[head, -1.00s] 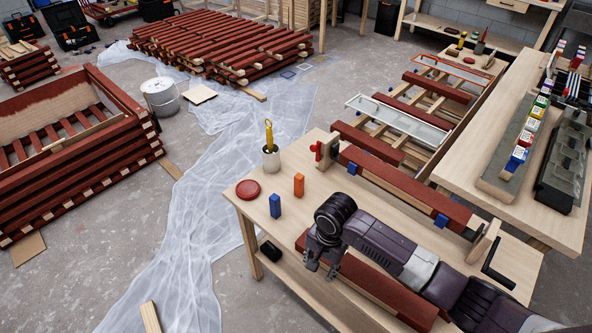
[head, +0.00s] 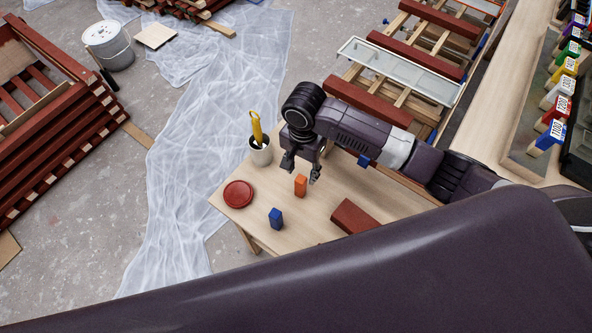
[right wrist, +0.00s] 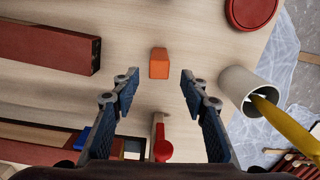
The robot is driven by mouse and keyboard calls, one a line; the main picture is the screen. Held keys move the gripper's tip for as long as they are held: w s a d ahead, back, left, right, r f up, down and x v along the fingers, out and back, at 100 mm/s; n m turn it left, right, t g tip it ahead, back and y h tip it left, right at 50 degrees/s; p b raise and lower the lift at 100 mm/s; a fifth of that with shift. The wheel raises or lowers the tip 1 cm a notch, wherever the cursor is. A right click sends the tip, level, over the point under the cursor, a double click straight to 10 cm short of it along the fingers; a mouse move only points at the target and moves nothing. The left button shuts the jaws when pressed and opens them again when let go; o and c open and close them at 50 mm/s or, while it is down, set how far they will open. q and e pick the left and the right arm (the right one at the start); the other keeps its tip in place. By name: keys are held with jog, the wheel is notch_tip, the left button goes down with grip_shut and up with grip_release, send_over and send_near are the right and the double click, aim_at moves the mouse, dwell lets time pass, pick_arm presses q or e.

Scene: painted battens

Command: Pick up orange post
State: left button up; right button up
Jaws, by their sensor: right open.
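The orange post (head: 300,185) stands on the wooden workbench (head: 262,218). In the right wrist view the orange post (right wrist: 159,63) lies ahead of the fingertips, midway between them in the picture. My right gripper (head: 301,174) is open and empty; its fingers (right wrist: 158,90) are spread apart in the right wrist view. In the head view it hangs just above and behind the post, and I cannot tell the exact height gap. A blue post (head: 276,218) stands nearer the bench's front left. My left gripper is not in view.
A red round lid (head: 238,194) and a white cup (head: 260,151) with a yellow-handled tool stand left of the post. A dark red batten (head: 355,217) lies to its right. A large dark arm link of mine covers the lower head view.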

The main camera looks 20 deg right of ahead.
aim_at(301, 185)
notch_tip(301, 185, down, 2)
jog(key=shift+s+f+p, duration=0.25)
jog(key=shift+f+p, duration=0.1)
jog(key=f+p, duration=0.1)
jog(key=f, duration=0.3)
jog(key=shift+a+f, duration=0.15)
jog(key=shift+a, duration=0.05)
jog(key=shift+f, duration=0.2)
jog(key=shift+s, duration=0.1)
jog(key=shift+c, duration=0.7)
grip_shut()
